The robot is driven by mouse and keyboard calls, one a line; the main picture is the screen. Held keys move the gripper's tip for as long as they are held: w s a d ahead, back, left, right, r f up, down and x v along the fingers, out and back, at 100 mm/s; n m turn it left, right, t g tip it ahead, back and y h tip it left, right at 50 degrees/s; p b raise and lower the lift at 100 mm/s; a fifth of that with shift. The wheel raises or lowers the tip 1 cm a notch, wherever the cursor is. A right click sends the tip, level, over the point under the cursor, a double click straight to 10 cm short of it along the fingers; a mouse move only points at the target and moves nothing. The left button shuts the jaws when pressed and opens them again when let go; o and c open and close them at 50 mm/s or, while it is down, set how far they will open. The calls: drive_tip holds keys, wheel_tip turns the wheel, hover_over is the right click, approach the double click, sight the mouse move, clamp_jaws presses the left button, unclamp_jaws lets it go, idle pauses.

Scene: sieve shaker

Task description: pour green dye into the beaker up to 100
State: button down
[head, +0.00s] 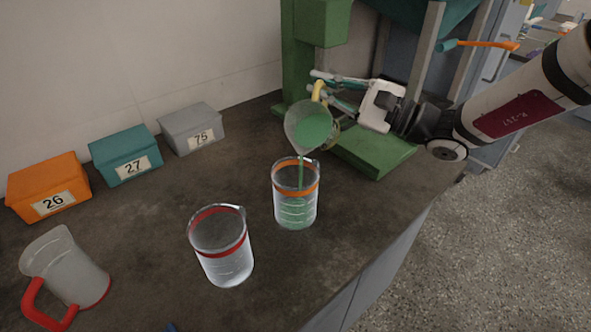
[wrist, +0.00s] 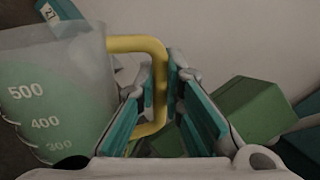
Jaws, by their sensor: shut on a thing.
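My gripper (head: 328,92) is shut on the yellow handle (wrist: 153,85) of a clear jug (head: 309,127) that holds green dye. The jug is tilted, and a thin green stream (head: 300,172) falls from it into the orange-banded beaker (head: 296,204). That beaker stands upright on the bench with some green liquid low inside; its level against the marks is too small to read. In the wrist view the jug (wrist: 60,45) shows marks 300, 400 and 500, with green behind them. A red-banded beaker (head: 222,248) stands to the left, with no green in it.
A jug with a red handle (head: 67,268) stands at the front left. Orange box 26 (head: 46,180), teal box 27 (head: 124,147) and grey box 75 (head: 191,122) line the wall. A green machine base (head: 372,152) lies just right of the held jug. The bench edge is at right.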

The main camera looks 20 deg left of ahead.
drive_tip(key=shift+s+r+n+b, duration=0.4)
drive_tip(key=shift+r+n, duration=0.15)
drive_tip(key=shift+n, duration=0.15)
idle(1.5)
drive_tip(key=shift+w+f, duration=0.1)
drive_tip(key=w+f+m+p, duration=0.1)
drive_tip(key=m, duration=0.1)
drive_tip(key=w+f+m+p, duration=0.1)
drive_tip(key=f+p, duration=0.1)
drive_tip(key=shift+m, duration=0.4)
drive_tip(key=shift+w+f+m, duration=0.25)
drive_tip(key=shift+f+m, duration=0.05)
drive_tip(key=shift+f, duration=0.15)
drive_tip(key=w+f+m+t+h+p, duration=0.1)
drive_tip(key=w+f+m+p, duration=0.1)
drive_tip(key=w+f+m, duration=0.3)
drive_tip(key=shift+w+f+m+p, duration=0.2)
drive_tip(key=shift+w+m+p, duration=0.15)
drive_tip(key=shift+m, duration=0.35)
drive_tip(key=shift+w+a+f+m+h+p, duration=0.15)
drive_tip(key=shift+w+m+h+p, duration=0.25)
drive_tip(key=shift+m, duration=0.4)
